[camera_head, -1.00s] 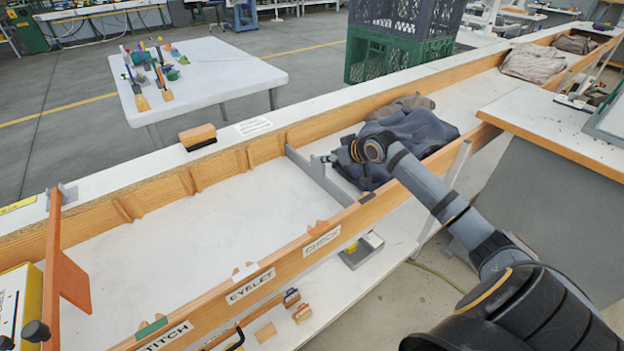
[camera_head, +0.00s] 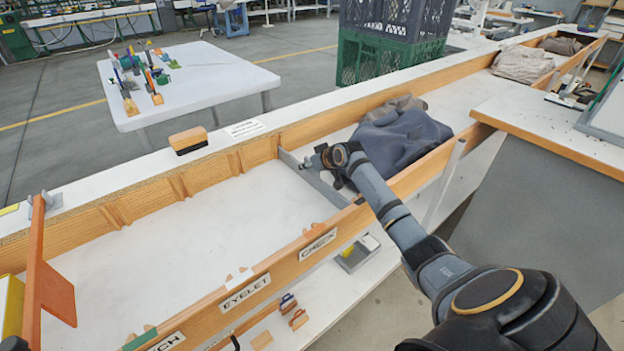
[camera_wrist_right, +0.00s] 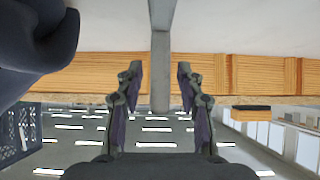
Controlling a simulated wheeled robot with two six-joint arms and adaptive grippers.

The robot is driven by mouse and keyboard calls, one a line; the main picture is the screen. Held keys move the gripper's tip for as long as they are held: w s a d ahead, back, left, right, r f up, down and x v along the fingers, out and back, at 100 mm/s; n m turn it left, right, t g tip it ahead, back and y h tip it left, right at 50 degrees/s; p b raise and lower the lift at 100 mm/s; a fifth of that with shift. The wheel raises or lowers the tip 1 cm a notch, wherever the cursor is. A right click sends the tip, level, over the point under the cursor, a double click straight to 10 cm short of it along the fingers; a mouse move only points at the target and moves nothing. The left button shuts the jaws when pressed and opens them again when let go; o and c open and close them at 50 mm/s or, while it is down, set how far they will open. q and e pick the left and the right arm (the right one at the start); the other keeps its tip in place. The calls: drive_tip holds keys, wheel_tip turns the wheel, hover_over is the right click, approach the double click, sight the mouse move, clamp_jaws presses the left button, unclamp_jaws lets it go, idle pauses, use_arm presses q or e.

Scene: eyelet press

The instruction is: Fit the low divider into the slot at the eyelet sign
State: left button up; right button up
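The grey low divider (camera_head: 326,188) stands across the wooden trough, from the far wall to the front wall near the CHECK sign (camera_head: 318,244). The EYELET sign (camera_head: 246,291) is on the front wall to its left, with a white notched tab above it. My right gripper (camera_head: 308,163) is over the divider's far half. In the wrist view my right gripper (camera_wrist_right: 160,92) is open. The divider (camera_wrist_right: 160,70) runs between its fingers, with gaps visible on both sides.
Dark cloth (camera_head: 402,140) lies in the trough right of the divider. An orange barrier (camera_head: 40,275) crosses the trough at the left. A brush (camera_head: 188,140) sits on the far ledge. The trough floor (camera_head: 205,232) between barrier and divider is clear.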

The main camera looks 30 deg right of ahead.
drive_tip(key=shift+w+f, duration=0.4)
drive_tip(key=shift+w, duration=0.2)
use_arm(q)
drive_tip(key=shift+w, duration=0.7)
use_arm(e)
clamp_jaws()
use_arm(q)
drive_tip(key=shift+s, duration=0.5)
